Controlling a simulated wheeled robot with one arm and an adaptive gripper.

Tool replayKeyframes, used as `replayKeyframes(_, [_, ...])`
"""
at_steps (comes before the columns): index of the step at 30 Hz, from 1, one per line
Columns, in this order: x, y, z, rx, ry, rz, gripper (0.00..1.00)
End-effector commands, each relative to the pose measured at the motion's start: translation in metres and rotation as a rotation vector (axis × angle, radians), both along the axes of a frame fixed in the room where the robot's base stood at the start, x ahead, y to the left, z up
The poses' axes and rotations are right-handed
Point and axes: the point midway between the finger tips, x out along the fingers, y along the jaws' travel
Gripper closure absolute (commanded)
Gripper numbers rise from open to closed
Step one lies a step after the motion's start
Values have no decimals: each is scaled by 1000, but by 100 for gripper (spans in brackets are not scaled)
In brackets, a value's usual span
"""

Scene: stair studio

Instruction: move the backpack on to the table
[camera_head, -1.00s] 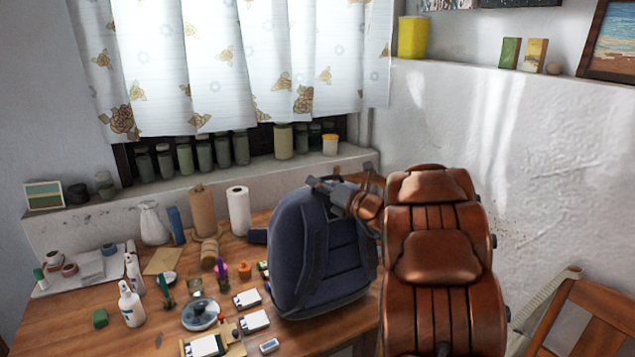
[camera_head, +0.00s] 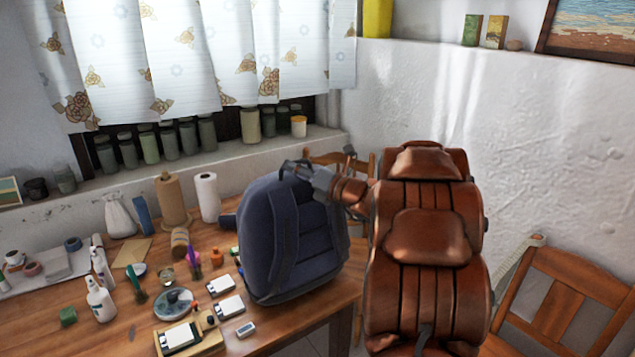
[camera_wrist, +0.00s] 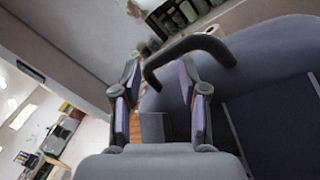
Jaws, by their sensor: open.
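The dark blue backpack (camera_head: 285,240) stands upright near the right edge of the wooden table (camera_head: 110,335), and its base appears to rest on the tabletop. My gripper (camera_head: 303,170) is at the top of the backpack, by its dark carry handle (camera_wrist: 185,50). In the wrist view my gripper (camera_wrist: 163,95) has its two fingers spread apart, and the left part of the handle loop lies between or just beyond the fingertips. I cannot tell whether a finger touches it. The backpack's body (camera_wrist: 270,75) fills the right side of that view.
Bottles, a glass dish (camera_head: 175,303), white boxes and paper rolls (camera_head: 207,197) crowd the table left of the backpack. A wooden chair (camera_head: 565,310) stands at the right. Jars line the window sill behind. Bare wall lies beyond my arm.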

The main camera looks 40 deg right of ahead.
Motion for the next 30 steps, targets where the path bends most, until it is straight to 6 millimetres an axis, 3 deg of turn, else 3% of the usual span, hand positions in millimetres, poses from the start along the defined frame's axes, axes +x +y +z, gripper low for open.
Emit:
replayKeyframes(6, [-43, -12, -4, 1, -2, -6, 57])
replayKeyframes(13, [-71, -19, -5, -1, -1, -4, 57])
replayKeyframes(26, [-79, -17, -5, -6, 1, 7, 57])
replayKeyframes(29, [-76, 5, -7, -53, 11, 54, 57])
replayKeyframes(30, [-74, 23, -8, -93, 17, 93, 57])
